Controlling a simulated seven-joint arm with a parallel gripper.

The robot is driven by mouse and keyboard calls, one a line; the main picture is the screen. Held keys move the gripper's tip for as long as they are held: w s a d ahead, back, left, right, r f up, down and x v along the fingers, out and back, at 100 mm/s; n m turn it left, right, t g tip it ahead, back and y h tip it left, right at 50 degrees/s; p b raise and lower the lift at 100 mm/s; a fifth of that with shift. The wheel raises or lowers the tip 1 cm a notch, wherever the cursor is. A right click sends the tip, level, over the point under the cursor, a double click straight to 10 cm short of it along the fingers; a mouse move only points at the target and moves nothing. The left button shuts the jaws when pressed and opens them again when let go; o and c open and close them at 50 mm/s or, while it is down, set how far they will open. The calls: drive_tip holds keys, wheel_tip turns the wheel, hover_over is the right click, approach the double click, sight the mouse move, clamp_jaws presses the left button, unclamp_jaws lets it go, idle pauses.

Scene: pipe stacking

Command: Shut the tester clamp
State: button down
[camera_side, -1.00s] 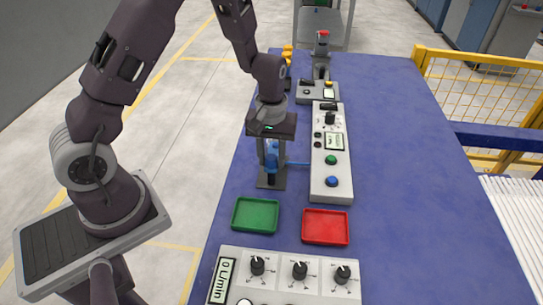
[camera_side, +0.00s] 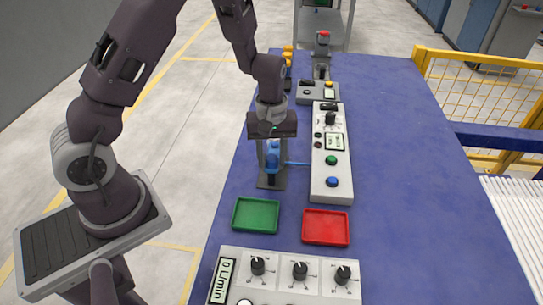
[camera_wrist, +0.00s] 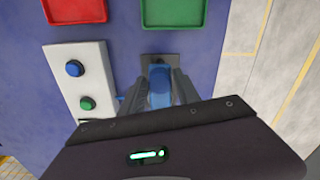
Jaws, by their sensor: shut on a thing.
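The tester clamp (camera_side: 272,180) stands on the blue table behind the green tray, a dark base with a blue part (camera_side: 272,158) on it. The blue part also shows in the wrist view (camera_wrist: 160,88), between the two fingers. My gripper (camera_side: 270,163) points down over the clamp and is shut on this blue part. In the wrist view my gripper (camera_wrist: 160,92) has one finger on each side of it. The gripper body hides the upper and rear side of the clamp, so I cannot tell how far it is shut.
A grey tester box (camera_side: 331,165) with a green and a blue button stands just right of the clamp, joined by a blue tube. A green tray (camera_side: 237,215) and a red tray (camera_side: 326,211) lie in front. A panel with knobs (camera_side: 285,284) is nearest. The right table side is clear.

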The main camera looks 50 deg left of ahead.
drive_tip(key=c, duration=1.1)
unclamp_jaws()
wheel_tip(320, 180, up, 7)
drive_tip(key=shift+r, duration=0.1)
